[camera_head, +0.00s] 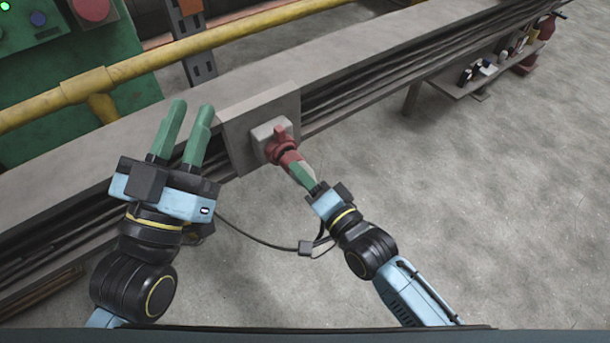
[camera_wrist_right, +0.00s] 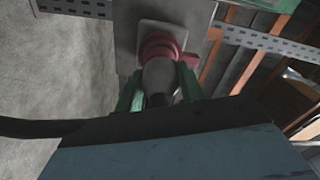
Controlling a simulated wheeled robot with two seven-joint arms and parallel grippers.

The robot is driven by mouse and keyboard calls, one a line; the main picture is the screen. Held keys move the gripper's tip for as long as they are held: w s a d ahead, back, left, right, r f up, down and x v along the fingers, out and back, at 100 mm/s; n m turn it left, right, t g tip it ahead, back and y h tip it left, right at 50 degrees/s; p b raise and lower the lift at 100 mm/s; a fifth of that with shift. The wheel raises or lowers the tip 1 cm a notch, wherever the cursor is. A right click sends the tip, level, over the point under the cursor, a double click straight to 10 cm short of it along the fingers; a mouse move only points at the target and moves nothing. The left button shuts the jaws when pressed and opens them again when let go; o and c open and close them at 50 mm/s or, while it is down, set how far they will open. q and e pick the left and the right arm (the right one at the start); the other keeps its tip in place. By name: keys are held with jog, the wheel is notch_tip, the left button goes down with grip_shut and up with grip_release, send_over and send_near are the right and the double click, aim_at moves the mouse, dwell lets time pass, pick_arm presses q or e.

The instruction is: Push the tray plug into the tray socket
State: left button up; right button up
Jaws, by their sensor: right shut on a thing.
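The tray socket (camera_head: 279,141) is a red fitting on a pale box, mounted on a grey plate on the side of the cable tray. The tray plug (camera_head: 295,167), grey with a red front ring, is at the socket's mouth. My right gripper (camera_head: 299,173) is shut on the plug. In the right wrist view the plug (camera_wrist_right: 160,80) lies between the green fingers, its red end against the socket (camera_wrist_right: 162,45). How deep it sits I cannot tell. A dark cable trails from the plug's rear. My left gripper (camera_head: 187,115) is open and empty, left of the socket plate.
The grey cable tray (camera_head: 350,95) runs across the view, with a yellow pipe (camera_head: 200,60) behind it. A green control box (camera_head: 70,60) stands at the upper left. A low shelf with small items (camera_head: 490,70) is at the upper right. The floor at right is clear.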

jog(key=shift+r+p, duration=0.1)
jog(key=shift+p, duration=0.5)
dwell(0.7)
jog(key=shift+w+a, duration=0.35)
jog(key=shift+w, duration=0.1)
dwell(0.5)
jog(key=o, duration=1)
jog(key=p+v, duration=0.4)
jog(key=v, duration=0.9)
jog(key=shift+s+d, duration=0.1)
jog(key=shift+s, duration=0.05)
